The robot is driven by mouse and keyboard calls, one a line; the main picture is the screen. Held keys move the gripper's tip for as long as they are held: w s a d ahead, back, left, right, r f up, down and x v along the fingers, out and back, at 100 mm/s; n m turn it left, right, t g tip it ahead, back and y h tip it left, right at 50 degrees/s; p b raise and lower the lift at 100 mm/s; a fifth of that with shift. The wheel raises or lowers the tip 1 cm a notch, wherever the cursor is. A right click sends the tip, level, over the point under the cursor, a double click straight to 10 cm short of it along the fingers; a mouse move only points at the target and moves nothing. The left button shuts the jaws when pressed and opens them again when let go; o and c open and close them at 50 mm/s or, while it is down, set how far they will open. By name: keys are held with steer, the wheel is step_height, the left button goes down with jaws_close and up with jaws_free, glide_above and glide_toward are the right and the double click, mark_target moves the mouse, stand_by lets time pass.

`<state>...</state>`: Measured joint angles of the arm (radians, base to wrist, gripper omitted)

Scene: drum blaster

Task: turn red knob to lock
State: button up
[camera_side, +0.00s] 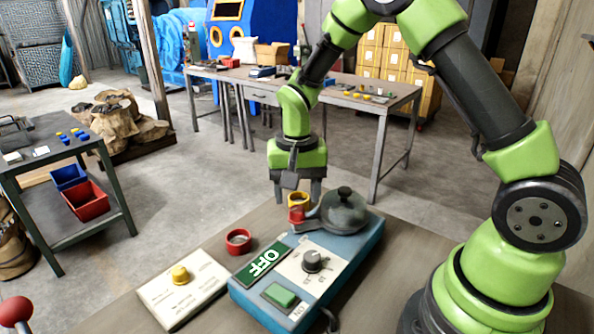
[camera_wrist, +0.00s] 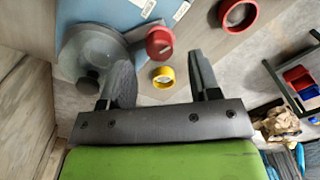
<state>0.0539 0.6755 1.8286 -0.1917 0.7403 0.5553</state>
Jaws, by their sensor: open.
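The red knob (camera_side: 296,215) sits at the end of a grey arm beside the round grey lid (camera_side: 345,208) on the blue machine (camera_side: 318,285). In the wrist view the red knob (camera_wrist: 160,42) shows just beyond the fingertips, with the grey lid (camera_wrist: 88,57) to its left. My gripper (camera_side: 297,196) points down above and behind the red knob. It is open, and in the wrist view its fingers (camera_wrist: 160,68) are apart with nothing held. A yellow ring (camera_side: 298,199) shows behind the knob, partly hidden.
A loose red ring (camera_side: 238,241) is on the table left of the machine. The machine has a green OFF panel (camera_side: 262,262), a black dial (camera_side: 312,261) and a green button (camera_side: 280,295). A cream plate with a yellow knob (camera_side: 180,275) lies at the front left.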

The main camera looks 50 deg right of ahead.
mark_target(297, 208)
step_height(297, 208, up, 7)
steer(key=shift+f, duration=0.15)
steer(key=s+a+r+n+t+y, duration=0.1)
steer(key=s+a+r+n+t, duration=0.1)
steer(key=s+r, duration=0.4)
steer(key=s+a+r+n+t+y, duration=0.1)
steer(key=s+r+t, duration=0.4)
steer(key=s, duration=0.6)
steer(key=shift+s+a+r+n, duration=0.35)
steer(key=shift+a+r+n, duration=0.3)
steer(key=shift+n, duration=0.45)
